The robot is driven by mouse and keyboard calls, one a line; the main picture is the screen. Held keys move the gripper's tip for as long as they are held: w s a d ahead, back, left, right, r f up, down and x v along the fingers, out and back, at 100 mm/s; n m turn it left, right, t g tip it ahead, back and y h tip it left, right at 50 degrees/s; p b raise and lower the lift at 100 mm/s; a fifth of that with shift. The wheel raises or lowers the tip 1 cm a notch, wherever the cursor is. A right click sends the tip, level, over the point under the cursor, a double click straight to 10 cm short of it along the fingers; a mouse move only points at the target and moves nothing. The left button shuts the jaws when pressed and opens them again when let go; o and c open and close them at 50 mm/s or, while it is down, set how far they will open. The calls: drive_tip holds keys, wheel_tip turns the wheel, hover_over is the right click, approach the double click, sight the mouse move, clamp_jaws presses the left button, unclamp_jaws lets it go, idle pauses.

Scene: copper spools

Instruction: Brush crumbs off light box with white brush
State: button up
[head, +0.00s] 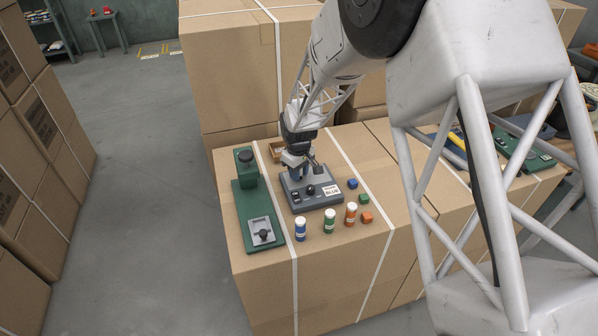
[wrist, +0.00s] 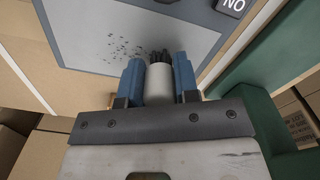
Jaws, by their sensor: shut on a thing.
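The light box (head: 305,191) is a grey unit with dark knobs and a small label, standing on a cardboard carton; its pale panel (wrist: 85,22) shows in the wrist view. A patch of dark crumbs (wrist: 130,48) lies on that panel. My gripper (wrist: 159,80) has blue fingers shut on the white brush (wrist: 160,84), whose dark bristles point toward the panel, beside the crumbs. I cannot tell whether the bristles touch it. In the head view my gripper (head: 297,170) is over the back of the light box, and the brush is not clear there.
A green device (head: 247,205) stands left of the light box. Blue, green and orange capped bottles (head: 329,220) stand in front. Small blue, green and orange cubes (head: 366,217) lie to the right. A small wooden tray (head: 276,149) is behind. Tall cartons (head: 230,60) stand at the back.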

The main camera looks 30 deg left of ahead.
drive_tip(key=shift+w+d, duration=0.85)
drive_tip(key=shift+w+d+f, duration=0.15)
drive_tip(key=shift+w+d, duration=1.4)
drive_tip(key=shift+d, duration=0.05)
wheel_tip(320, 180, up, 9)
drive_tip(key=shift+f, duration=0.15)
drive_tip(key=shift+a+f, duration=0.1)
drive_tip(key=shift+f, duration=0.1)
hover_over(308, 177)
drive_tip(key=w+d, duration=0.2)
drive_tip(key=shift+w+d+f, duration=0.1)
drive_tip(key=shift+f, duration=1.4)
drive_tip(key=shift+w+d+f, duration=0.1)
drive_tip(key=shift+f, duration=1.4)
drive_tip(key=shift+f, duration=1.1)
drive_tip(key=shift+s+a, duration=0.1)
